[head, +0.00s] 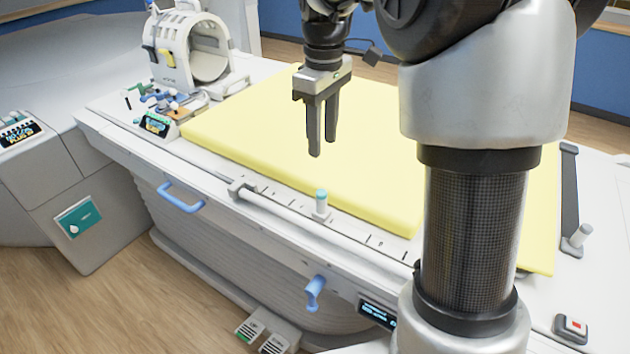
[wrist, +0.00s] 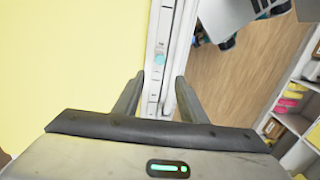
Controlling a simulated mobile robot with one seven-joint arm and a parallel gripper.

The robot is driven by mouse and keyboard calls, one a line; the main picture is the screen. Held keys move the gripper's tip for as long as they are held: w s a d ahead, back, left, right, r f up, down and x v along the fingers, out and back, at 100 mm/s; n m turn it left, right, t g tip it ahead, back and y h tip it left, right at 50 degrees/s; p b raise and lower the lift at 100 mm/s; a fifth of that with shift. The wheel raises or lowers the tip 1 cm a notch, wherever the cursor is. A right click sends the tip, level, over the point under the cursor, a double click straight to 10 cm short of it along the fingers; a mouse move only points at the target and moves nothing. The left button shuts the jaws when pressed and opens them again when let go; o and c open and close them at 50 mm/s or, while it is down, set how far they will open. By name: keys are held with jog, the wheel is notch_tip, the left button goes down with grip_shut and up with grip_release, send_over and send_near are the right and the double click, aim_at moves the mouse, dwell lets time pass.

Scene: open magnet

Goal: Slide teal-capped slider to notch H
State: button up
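The teal-capped slider (head: 321,203) is a short white post with a teal top. It stands upright on the notched rail (head: 283,194) along the near edge of the bed. In the wrist view the slider (wrist: 160,57) shows ahead of the fingers, roughly in line with the gap between them. My gripper (head: 322,147) is open and empty, pointing down above the yellow mattress, higher than the slider and apart from it. In the wrist view the fingers of my gripper (wrist: 160,82) stand wide apart. The notch marks are too small to read, so I cannot tell which is H.
The yellow mattress (head: 245,120) covers the bed. A white ring-shaped coil (head: 190,55) and small coloured parts stand at the far left. Blue handles (head: 180,198) hang from the bed's near side. Another white post (head: 582,234) stands at the right, with a red-button box (head: 571,328) nearby.

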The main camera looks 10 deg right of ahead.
aim_at(322, 192)
notch_tip(322, 192, down, 16)
jog(key=shift+r+b, duration=0.1)
jog(key=shift+b, duration=1.1)
grip_shut()
